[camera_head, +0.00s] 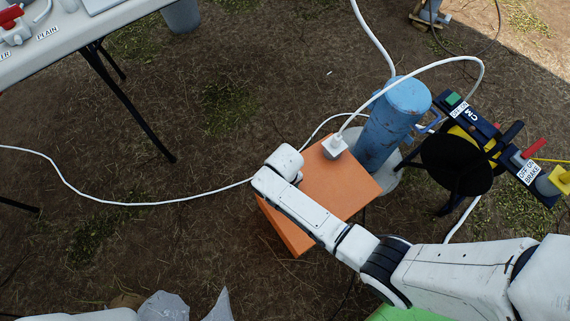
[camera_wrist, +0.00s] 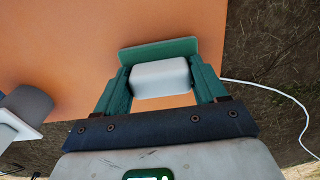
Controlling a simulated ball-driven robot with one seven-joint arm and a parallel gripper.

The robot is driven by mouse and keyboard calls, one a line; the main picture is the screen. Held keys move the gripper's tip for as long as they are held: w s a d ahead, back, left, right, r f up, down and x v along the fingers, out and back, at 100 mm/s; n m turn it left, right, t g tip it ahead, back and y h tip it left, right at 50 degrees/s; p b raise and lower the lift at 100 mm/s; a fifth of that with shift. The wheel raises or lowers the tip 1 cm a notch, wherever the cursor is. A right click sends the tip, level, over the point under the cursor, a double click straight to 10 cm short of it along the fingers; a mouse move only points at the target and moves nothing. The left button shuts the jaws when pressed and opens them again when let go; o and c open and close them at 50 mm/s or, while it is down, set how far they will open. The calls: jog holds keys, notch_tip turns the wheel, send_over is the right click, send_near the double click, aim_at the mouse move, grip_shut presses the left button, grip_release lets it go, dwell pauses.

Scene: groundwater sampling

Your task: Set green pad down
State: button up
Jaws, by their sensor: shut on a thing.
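The green pad (camera_wrist: 158,49) is a flat dark green plate in the wrist view, with a pale grey block (camera_wrist: 160,77) on its near side. My gripper (camera_wrist: 160,72) has its two green fingers on either side of the pale block, shut on it. The pad is over the orange box top (camera_wrist: 60,45); I cannot tell whether it touches. In the head view my wrist is above the left part of the orange box (camera_head: 352,184) and hides the gripper and pad.
A white plug-like fitting (camera_head: 333,146) with a hose sits on the box's far edge. A blue cylinder (camera_head: 394,122) stands behind it. A white table (camera_head: 75,32) is upper left; a white cable (camera_head: 110,203) crosses the ground.

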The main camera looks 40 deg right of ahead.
jog(key=shift+f, duration=0.1)
jog(key=o, duration=1)
notch_tip(320, 180, up, 12)
jog(key=p, duration=0.5)
jog(key=shift+t, duration=0.5)
jog(key=s+d+r, duration=0.2)
jog(key=s+r, duration=0.2)
jog(key=s, duration=0.1)
jog(key=s+d+r, duration=0.3)
jog(key=s+r, duration=0.2)
jog(key=s, duration=0.1)
jog(key=s+d+r, duration=0.3)
jog(key=s+r, duration=0.1)
jog(key=s, duration=0.1)
jog(key=shift+s+r, duration=0.25)
jog(key=shift+s, duration=0.05)
